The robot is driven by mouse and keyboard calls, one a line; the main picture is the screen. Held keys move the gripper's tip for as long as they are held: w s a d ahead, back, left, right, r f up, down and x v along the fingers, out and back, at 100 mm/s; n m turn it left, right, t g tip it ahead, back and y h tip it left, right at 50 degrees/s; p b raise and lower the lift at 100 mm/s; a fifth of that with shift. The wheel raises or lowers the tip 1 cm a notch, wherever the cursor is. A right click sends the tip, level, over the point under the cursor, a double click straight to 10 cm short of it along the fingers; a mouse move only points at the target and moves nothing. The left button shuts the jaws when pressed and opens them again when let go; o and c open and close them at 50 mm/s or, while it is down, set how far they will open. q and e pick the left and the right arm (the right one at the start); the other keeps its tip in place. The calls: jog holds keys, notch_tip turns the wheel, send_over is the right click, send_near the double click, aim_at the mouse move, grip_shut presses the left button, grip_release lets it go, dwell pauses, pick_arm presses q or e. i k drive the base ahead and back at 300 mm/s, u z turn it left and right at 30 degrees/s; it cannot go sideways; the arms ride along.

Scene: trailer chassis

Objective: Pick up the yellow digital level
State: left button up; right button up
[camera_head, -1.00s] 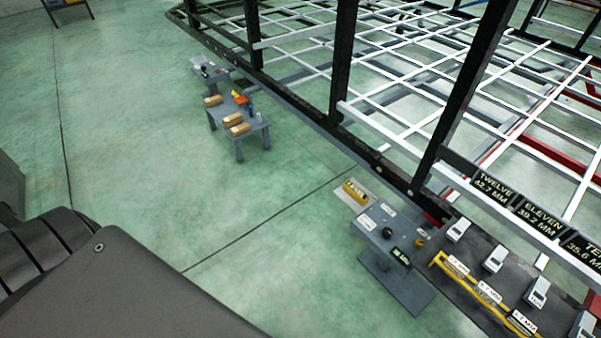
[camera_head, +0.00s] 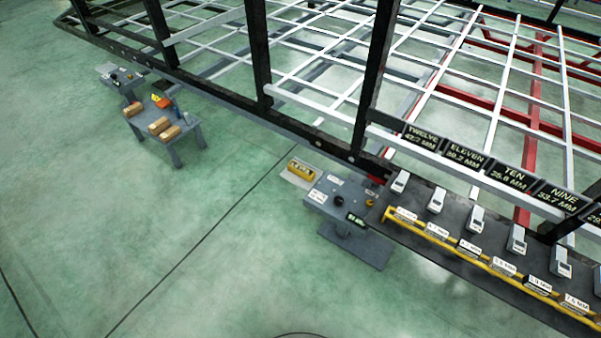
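A small yellow block-shaped thing (camera_head: 301,169), which looks like the yellow digital level, lies on a pale plate (camera_head: 291,180) beside the grey pedestal table (camera_head: 322,208). It is small in the picture and its face cannot be read. Neither of my grippers is in view.
The trailer chassis (camera_head: 330,147) with black posts runs along the far side. A black shelf (camera_head: 460,255) with a yellow rail and several small white devices extends to the lower right. A grey table (camera_head: 150,117) with wooden blocks stands at the left. The green floor (camera_head: 200,240) in front is clear.

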aim_at(308, 175)
jog(key=u, duration=1)
jog(key=i, duration=2.15)
jog(key=z, duration=3.4)
